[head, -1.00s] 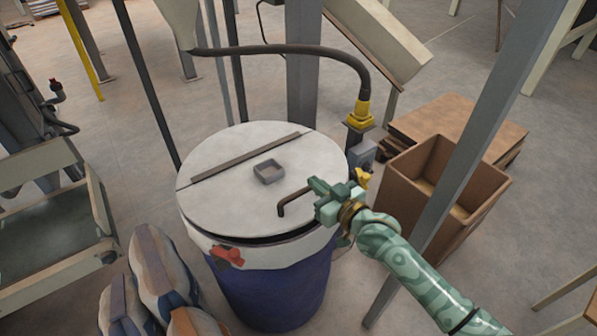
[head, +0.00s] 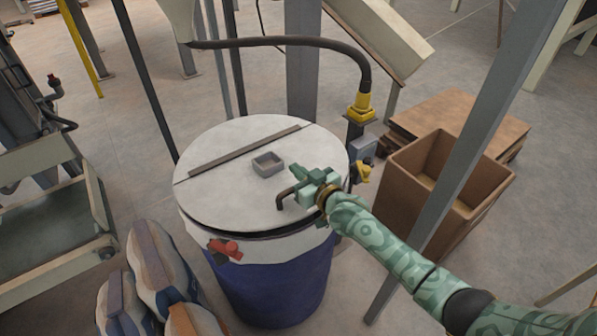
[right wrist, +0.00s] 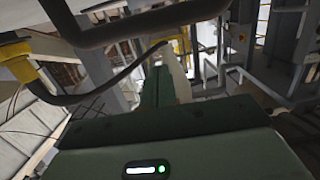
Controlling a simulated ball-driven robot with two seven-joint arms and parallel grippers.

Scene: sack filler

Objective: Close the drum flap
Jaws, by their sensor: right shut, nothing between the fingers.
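The blue drum (head: 272,290) has a round pale lid with a dark hinge strip across it. The front part is the flap (head: 235,200), lying nearly flat, with a thin dark gap under its front edge. A dark bent handle (head: 281,201) stands on the flap near its right front. My right gripper (head: 296,178) is shut and empty, over the flap's right side beside the handle. I cannot tell whether it touches. The right wrist view shows its fingers (right wrist: 160,85) and a dark bar (right wrist: 150,22) close by, probably the handle. My left gripper is out of view.
A small grey box (head: 268,164) sits on the lid near the hinge. A red clamp (head: 226,248) is on the drum's front rim. Filled sacks (head: 158,262) stand at front left. A grey post (head: 468,150) and brown bin (head: 440,185) stand right.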

